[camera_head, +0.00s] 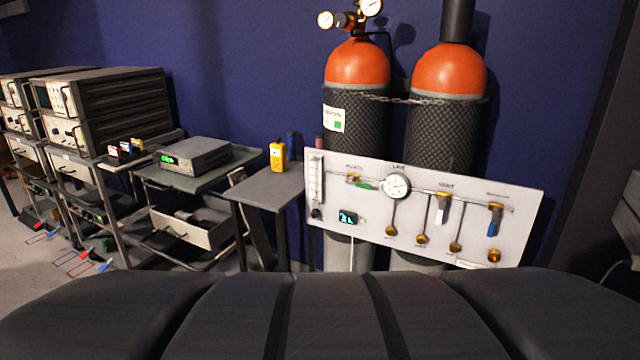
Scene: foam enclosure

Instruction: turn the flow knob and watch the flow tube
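A white panel (370,222) stands at the right in front of two gas cylinders. The flow tube (316,178) is a clear upright tube with scale marks at the panel's left end. A small dark flow knob (316,213) sits at the foot of the tube. The float and the reading inside the tube are too small to tell. My gripper is not in view, so its place relative to the knob is hidden.
The panel also bears a round gauge (396,186), a small lit display (348,217) and several valve handles. A grey side table (268,192) with a yellow handheld meter (278,156) stands close left of the tube. Instrument carts (193,156) stand further left.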

